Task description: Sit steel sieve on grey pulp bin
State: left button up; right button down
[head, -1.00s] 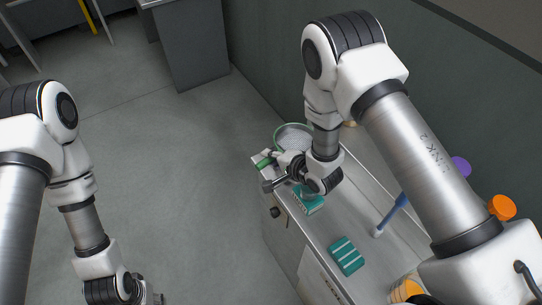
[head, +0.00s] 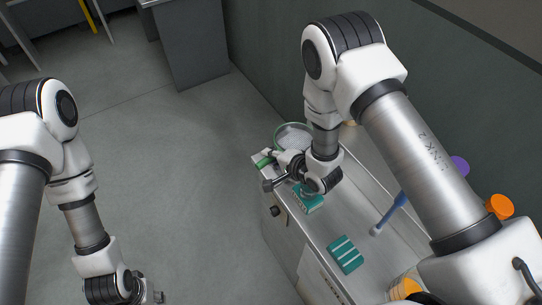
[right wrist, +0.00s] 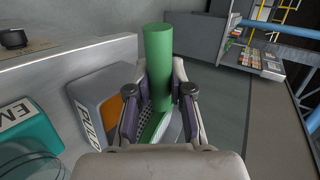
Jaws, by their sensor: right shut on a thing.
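The steel sieve (head: 293,137) has a round mesh and a green rim. It shows at the far end of the bench in the head view, partly behind my right wrist. My right gripper (right wrist: 160,97) is shut on its green handle (right wrist: 158,65), which stands up between the fingers in the right wrist view. Part of the mesh shows just below it. I cannot tell whether sieve and bin touch. My left gripper (head: 154,297) is over the floor, its jaws unclear.
A teal block with a label (right wrist: 30,132) is left of the bin. A striped teal block (head: 345,254), a blue-handled tool (head: 392,212) and orange and purple round items are nearer on the bench. A wall runs behind the bench. Open floor lies left.

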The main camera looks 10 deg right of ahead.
jog(key=shift+f+b, duration=1.1)
jog(key=shift+f, duration=0.6)
jog(key=c, duration=1)
grip_release()
jog(key=shift+o, duration=0.2)
jog(key=shift+s, duration=0.1)
jog(key=v, duration=1.1)
jog(key=shift+s+r, duration=0.25)
jog(key=shift+r, duration=0.05)
jog(key=shift+d, duration=0.2)
